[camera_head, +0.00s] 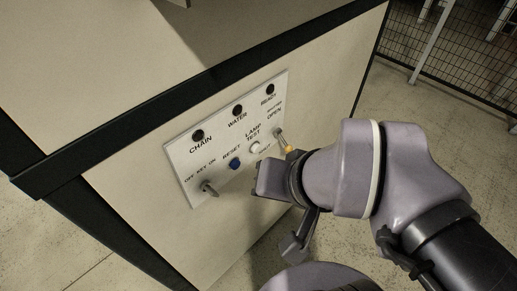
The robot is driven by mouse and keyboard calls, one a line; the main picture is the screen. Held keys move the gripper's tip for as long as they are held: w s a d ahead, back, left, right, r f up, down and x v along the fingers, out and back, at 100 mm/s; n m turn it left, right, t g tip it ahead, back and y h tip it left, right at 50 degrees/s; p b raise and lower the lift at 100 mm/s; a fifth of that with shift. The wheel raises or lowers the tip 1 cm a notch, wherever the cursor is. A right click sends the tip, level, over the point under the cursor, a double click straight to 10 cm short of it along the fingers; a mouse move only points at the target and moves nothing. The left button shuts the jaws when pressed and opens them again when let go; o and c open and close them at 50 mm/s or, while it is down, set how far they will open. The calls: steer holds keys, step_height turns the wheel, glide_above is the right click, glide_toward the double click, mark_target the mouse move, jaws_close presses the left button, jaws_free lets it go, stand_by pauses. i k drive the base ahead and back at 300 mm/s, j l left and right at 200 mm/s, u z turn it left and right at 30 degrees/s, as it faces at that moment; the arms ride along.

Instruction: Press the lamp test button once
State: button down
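The control panel (184,162) is a white plate on the front of a beige cabinet, tilted in the view. The lamp test button (254,148) is a small white button below the words LAMP TEST. A blue button (234,164) sits to its left, under RESET. My gripper (262,180) is in front of the panel, just below and right of the lamp test button. It appears apart from the button, but the exact gap cannot be judged. The fingers are too hidden to tell open from shut.
A key switch (208,188) sticks out at the panel's lower left. A toggle switch (279,134) with a yellowish part near it is at the right. Dark lamps CHAIN (198,135), WATER (237,110) and READY (269,89) line the top. A mesh fence (440,50) stands behind open floor.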

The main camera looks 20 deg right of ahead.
mark_target(255, 149)
steer(key=k+j+z, duration=0.1)
steer(key=j+z, duration=0.15)
steer(key=z, duration=0.2)
steer(key=k+j+z, duration=0.15)
steer(key=z, duration=0.3)
steer(key=k+j+z, duration=0.15)
steer(key=z, duration=0.3)
steer(key=k+z, duration=0.2)
steer(key=z, duration=0.25)
